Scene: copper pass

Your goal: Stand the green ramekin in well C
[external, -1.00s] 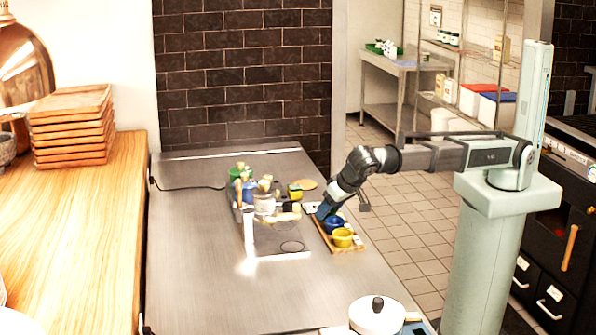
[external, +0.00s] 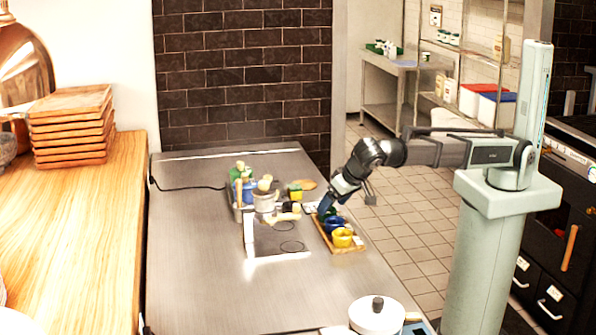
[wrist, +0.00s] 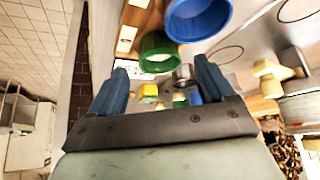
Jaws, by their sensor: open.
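The green ramekin (wrist: 158,52) shows in the wrist view as a green ring with a dark inside, just beyond and between the fingertips. My gripper (wrist: 163,72) is open, with one blue finger on each side of the picture and nothing clearly held. In the external view my gripper (external: 324,209) is low over the far end of the wooden tray (external: 349,250); the green ramekin is hard to make out there. The blue ramekin (external: 335,224) is beside the gripper and also shows in the wrist view (wrist: 199,22). Well letters are not readable.
A yellow ramekin (external: 342,238) stands at the tray's near end. Left of the tray is a cluster of bottles and a grey pot (external: 264,201). A white lidded pot (external: 377,315) stands at the near edge. The steel counter (external: 200,270) is clear at the left.

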